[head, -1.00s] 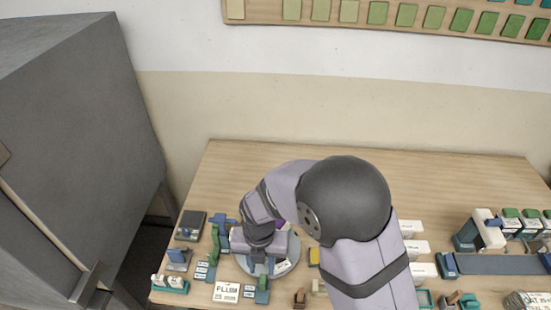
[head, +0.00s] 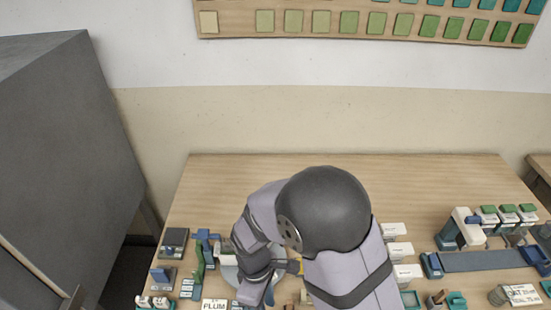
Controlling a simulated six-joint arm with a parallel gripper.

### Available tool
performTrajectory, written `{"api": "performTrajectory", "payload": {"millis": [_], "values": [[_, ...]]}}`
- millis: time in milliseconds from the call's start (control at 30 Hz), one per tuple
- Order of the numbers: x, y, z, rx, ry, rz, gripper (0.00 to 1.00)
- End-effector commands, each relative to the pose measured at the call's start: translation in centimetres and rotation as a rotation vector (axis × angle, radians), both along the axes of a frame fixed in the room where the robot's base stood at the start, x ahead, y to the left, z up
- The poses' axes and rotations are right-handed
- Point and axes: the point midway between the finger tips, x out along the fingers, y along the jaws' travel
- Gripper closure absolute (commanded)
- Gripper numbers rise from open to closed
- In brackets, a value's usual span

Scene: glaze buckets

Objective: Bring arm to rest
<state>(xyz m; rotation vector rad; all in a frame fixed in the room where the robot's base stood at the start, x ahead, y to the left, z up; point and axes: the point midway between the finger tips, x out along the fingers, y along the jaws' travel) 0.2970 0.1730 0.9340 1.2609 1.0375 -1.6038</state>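My gripper (head: 256,291) hangs at the lower end of the arm, over the right side of a round grey disc (head: 228,273). The fingers are small and partly hidden by the wrist, so I cannot tell whether they are open or hold anything. A card reading "PLUM" (head: 214,304) lies in front of the disc.
A tall grey cabinet (head: 70,150) stands left of the table. Small blue, green and dark items crowd the left front. White blocks (head: 394,229) stand right of my arm. A blue-grey strip (head: 482,261) and white-and-teal dispensers (head: 462,228) are farther right. The table's back is clear.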

Motion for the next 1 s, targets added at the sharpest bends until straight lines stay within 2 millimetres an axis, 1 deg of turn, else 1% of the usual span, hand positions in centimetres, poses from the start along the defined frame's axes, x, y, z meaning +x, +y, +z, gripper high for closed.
{"api": "performTrajectory", "payload": {"millis": [33, 167, 267, 300, 467, 567, 667, 700, 800, 900, 1000], "values": [[-0.8, -0.6, 0.2, -0.026, 0.002, -0.098, 0.71], [-2.6, -2.5, 0.9, -0.089, -0.005, -0.361, 0.71], [-3.8, -4.6, 2.0, -0.132, -0.016, -0.579, 0.71], [-4.3, -5.8, 2.7, -0.145, -0.021, -0.669, 0.71], [-5.1, -9.6, 5.0, -0.127, -0.042, -0.848, 0.71], [-4.8, -11.7, 6.4, -0.091, -0.075, -0.955, 0.71], [-3.7, -13.7, 7.9, -0.046, -0.127, -1.066, 0.71], [-3.0, -14.3, 8.5, -0.028, -0.152, -1.105, 0.71], [-2.0, -15.8, 9.6, -0.001, -0.194, -1.180, 0.71], [-1.7, -16.8, 9.9, 0.005, -0.209, -1.225, 0.71], [-1.7, -17.3, 9.9, 0.002, -0.208, -1.246, 0.71]]}}
